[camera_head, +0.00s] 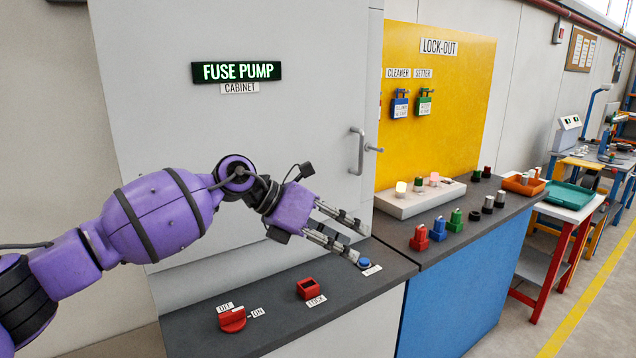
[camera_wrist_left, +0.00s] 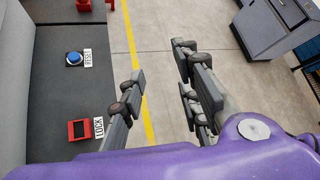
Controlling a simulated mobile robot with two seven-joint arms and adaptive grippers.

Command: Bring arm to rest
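My left arm is purple and reaches in from the left in the head view. Its left gripper (camera_head: 360,244) is open and empty, with its fingers pointing right above the dark counter. In the head view its fingertips appear close to the blue reset button (camera_head: 364,263); the exact gap is hard to tell. The left wrist view shows the same gripper (camera_wrist_left: 160,75) with its fingers apart and nothing between them. The blue button (camera_wrist_left: 73,58) and the red lock block (camera_wrist_left: 79,130) lie to the left there. My right gripper is not in view.
A grey fuse pump cabinet (camera_head: 300,130) stands behind the arm. A red off/on switch (camera_head: 232,320) and red lock block (camera_head: 310,288) are on the counter (camera_head: 270,310). Padlocks (camera_head: 419,238) and a lamp panel (camera_head: 420,199) stand right. The floor (camera_head: 530,325) is clear.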

